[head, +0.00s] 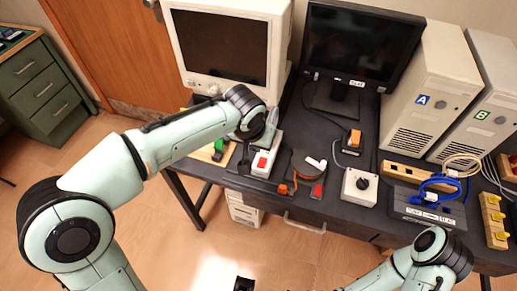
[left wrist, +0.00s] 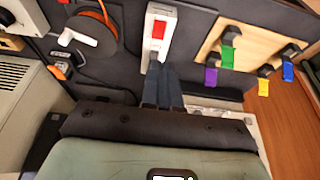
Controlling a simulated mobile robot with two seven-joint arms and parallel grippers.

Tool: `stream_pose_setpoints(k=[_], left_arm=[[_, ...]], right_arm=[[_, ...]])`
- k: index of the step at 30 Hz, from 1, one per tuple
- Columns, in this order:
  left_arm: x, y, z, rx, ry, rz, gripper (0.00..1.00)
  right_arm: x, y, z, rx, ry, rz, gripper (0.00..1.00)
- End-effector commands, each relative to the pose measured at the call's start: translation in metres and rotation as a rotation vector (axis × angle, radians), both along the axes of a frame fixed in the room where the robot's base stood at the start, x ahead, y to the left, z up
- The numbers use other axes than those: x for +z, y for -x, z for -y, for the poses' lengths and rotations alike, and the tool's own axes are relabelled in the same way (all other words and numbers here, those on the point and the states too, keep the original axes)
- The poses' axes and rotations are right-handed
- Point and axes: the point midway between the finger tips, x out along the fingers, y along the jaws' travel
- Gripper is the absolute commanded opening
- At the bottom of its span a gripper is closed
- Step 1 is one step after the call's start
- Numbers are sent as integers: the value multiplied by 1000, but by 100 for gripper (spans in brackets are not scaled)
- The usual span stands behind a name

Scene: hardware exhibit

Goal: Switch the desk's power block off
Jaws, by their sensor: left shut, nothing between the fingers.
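The power block is a long white block with a red switch on its near end (head: 262,163), lying on the dark desk (head: 335,205). It also shows in the left wrist view (left wrist: 151,50), with the red switch clear of my fingers. My left gripper (left wrist: 163,68) is shut and empty, its dark fingertips over or beside the end of the block away from the switch. I cannot tell whether they touch it. In the head view the gripper is partly hidden by my arm.
An orange cable reel (head: 308,165) stands right of the block, and a board with coloured tags (left wrist: 236,55) lies on its other side. A monitor (head: 226,45) stands behind. A grey box with a black knob (head: 360,187) sits further right.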

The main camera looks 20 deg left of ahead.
Motion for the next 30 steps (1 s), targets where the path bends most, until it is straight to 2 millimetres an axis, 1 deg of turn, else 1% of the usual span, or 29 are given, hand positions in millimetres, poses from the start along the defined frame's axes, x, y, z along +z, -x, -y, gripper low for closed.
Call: stream_pose_setpoints(k=[1, 3, 6, 16, 23, 30], left_arm=[[7, 2, 0, 0, 1, 2, 0], [13, 4, 0, 0, 1, 3, 0], [18, 6, 0, -1, 1, 2, 0], [18, 6, 1, -2, 0, 3, 0], [18, -4, 5, -6, -2, 3, 0], [21, -5, 5, -4, -3, 2, 0]], right_arm=[[1, 0, 0, 0, 0, 0, 0], [2, 0, 0, 0, 0, 0, 0], [2, -1, 0, 0, 0, 1, 0], [1, 0, 0, 0, 0, 0, 0], [-15, 4, 0, 0, 0, -6, 0], [-15, 4, 0, 0, 0, -6, 0]])
